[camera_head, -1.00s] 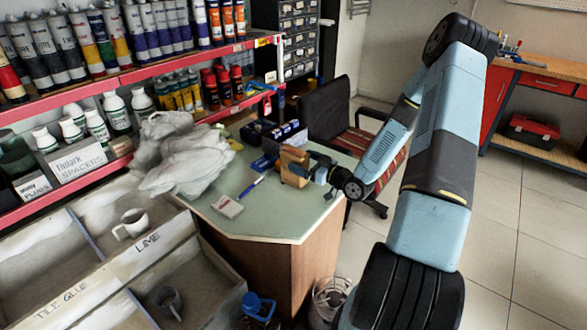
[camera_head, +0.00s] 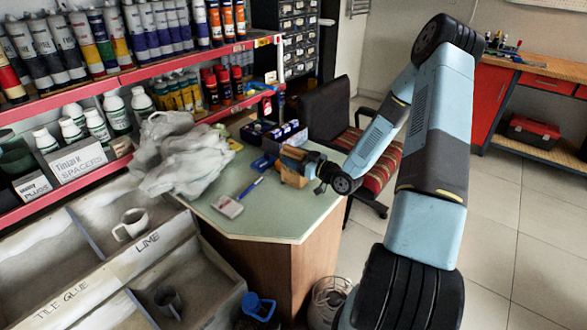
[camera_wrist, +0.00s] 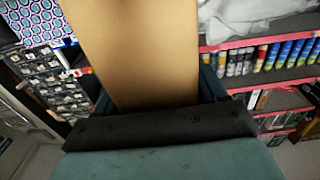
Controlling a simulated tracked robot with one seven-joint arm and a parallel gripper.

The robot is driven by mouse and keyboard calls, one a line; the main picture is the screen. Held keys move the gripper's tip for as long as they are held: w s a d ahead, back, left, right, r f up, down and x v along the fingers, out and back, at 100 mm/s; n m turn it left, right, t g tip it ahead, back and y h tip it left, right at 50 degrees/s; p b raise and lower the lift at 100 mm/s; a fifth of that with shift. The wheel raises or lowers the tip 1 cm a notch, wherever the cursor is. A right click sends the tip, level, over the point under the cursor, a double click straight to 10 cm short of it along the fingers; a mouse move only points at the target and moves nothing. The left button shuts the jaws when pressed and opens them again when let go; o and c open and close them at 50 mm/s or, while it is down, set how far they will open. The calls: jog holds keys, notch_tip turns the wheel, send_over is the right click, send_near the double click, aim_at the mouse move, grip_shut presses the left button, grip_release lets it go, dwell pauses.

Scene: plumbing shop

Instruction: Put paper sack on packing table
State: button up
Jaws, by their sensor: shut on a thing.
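The paper sack (camera_head: 291,178) is a small brown block shape at the green-topped packing table (camera_head: 270,219), near its right rear part. My gripper (camera_head: 302,169) is shut on the sack from the right side. In the wrist view, the tan sack (camera_wrist: 138,45) fills the upper middle, between the fingers of my gripper (camera_wrist: 158,95). The sack looks upright. I cannot tell whether its bottom touches the table top, and its right side is hidden by my gripper.
A crumpled pale plastic bag (camera_head: 185,160), a small box (camera_head: 229,207) and a blue pen (camera_head: 251,186) lie on the table. A dark chair (camera_head: 335,115) stands behind it. The table's front middle is clear. Red-edged shelves (camera_head: 105,77) stand left.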

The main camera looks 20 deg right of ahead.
grip_shut()
jog(key=shift+r, duration=0.1)
dwell(0.4)
